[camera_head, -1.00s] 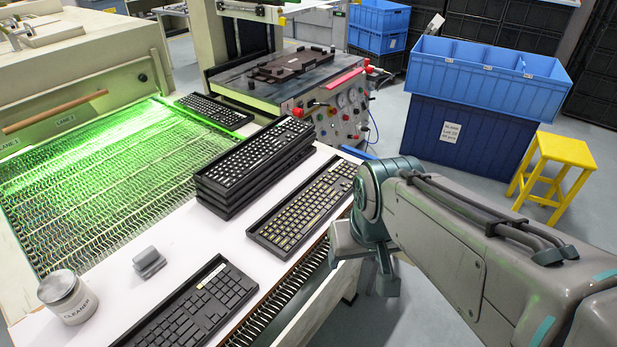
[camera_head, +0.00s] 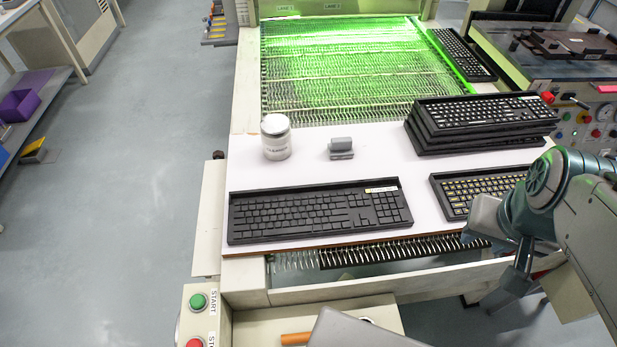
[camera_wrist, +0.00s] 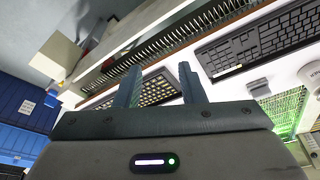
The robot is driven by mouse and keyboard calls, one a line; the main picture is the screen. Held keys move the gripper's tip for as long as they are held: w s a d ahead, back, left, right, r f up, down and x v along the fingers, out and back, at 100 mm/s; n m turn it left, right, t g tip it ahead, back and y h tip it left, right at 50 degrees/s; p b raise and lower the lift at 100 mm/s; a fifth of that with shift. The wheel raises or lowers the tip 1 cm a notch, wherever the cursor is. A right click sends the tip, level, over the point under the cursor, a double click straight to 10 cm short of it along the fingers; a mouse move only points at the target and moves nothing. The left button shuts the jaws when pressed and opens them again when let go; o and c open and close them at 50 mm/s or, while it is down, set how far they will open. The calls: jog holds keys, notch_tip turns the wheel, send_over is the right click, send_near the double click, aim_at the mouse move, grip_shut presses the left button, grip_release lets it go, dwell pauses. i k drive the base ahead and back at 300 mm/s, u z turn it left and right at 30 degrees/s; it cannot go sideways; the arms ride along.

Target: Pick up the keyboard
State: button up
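A black keyboard with dark keys (camera_head: 318,212) lies flat on the white board's front left. A second keyboard with yellowish key markings (camera_head: 470,188) lies to its right, partly hidden by my arm. Several black keyboards form a stack (camera_head: 480,125) behind it. Another keyboard (camera_head: 462,54) lies at the right edge of the green-lit belt. In the wrist view my gripper (camera_wrist: 160,68) is open and empty. The yellow-marked keyboard (camera_wrist: 158,88) shows beyond and between its fingers, apart from them. The dark keyboard (camera_wrist: 265,42) shows at upper right.
A white-lidded jar (camera_head: 276,138) and a small grey block (camera_head: 341,148) stand on the white board (camera_head: 375,160) behind the dark keyboard. A start/stop button box (camera_head: 198,310) is at the front left.

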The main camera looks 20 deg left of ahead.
aim_at(291, 213)
jog(key=u, duration=3.5)
jog(key=k, duration=1.15)
jog(key=z, duration=1.45)
jog(key=i, duration=0.5)
jog(key=u, duration=0.05)
